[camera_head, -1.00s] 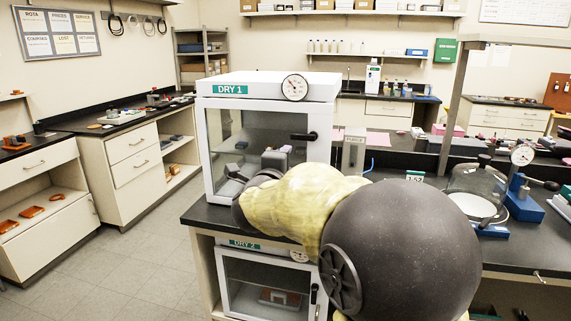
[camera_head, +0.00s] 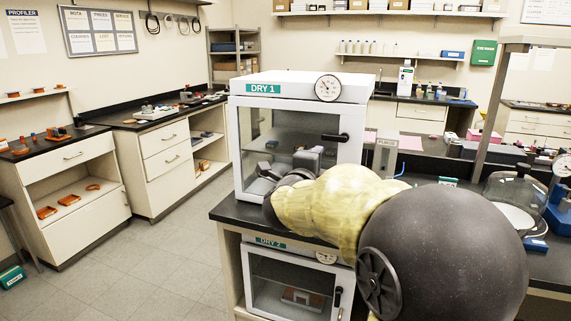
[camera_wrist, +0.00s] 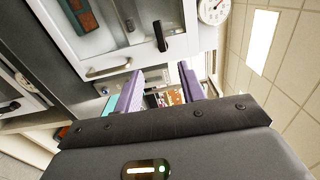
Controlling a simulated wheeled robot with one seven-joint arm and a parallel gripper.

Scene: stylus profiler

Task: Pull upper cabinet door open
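The upper cabinet (camera_head: 300,88), labelled DRY 1, is a white box on the black bench. Its glass door (camera_head: 258,138) looks closed, with a black handle (camera_head: 336,137) at its right edge. My arm crosses in front of the lower right of the door. My gripper (camera_head: 300,160) shows only partly there, left of and below the handle. In the wrist view my gripper (camera_wrist: 161,70) has two purple fingers standing apart with nothing between them. A glass door with a black handle (camera_wrist: 161,36) lies beyond them; I cannot tell which cabinet it belongs to.
A lower cabinet (camera_head: 262,243), labelled DRY 2, sits under the bench with its door closed. A dial gauge (camera_head: 327,88) is on the upper cabinet's front. A glass bell jar (camera_head: 513,192) stands at right. Floor (camera_head: 140,270) is clear at left.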

